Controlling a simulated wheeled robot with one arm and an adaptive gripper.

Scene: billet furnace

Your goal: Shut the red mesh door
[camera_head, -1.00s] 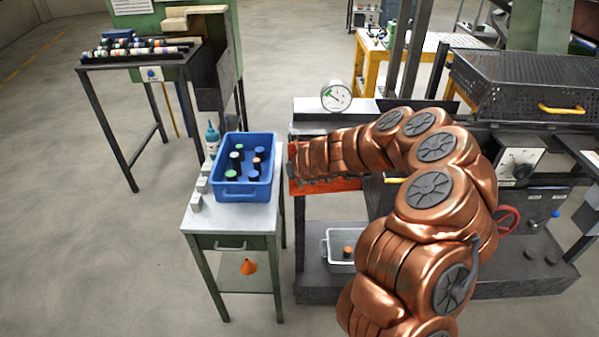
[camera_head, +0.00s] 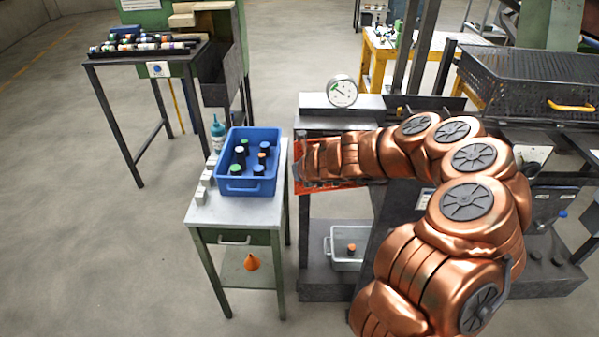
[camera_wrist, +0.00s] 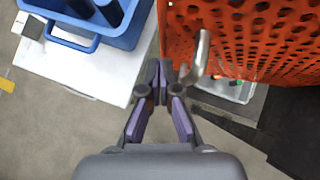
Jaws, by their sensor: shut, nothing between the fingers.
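The red mesh door (camera_wrist: 245,35) fills the upper right of the wrist view as an orange-red perforated panel. A pale metal handle (camera_wrist: 201,55) stands out from its near face. In the head view the door (camera_head: 300,165) shows only in part, behind my copper arm, at the left side of the dark furnace frame. My gripper (camera_wrist: 165,68) is shut and empty. Its fingertips are just left of the handle in the wrist view; I cannot tell whether they touch it. In the head view the fingers are hidden.
A small table (camera_head: 232,212) with a blue crate (camera_head: 248,187) of bottles stands close left of the door. A grey bin (camera_head: 345,262) sits on the low shelf below. A pressure gauge (camera_head: 342,91) stands on the ledge above. Open floor lies at left.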

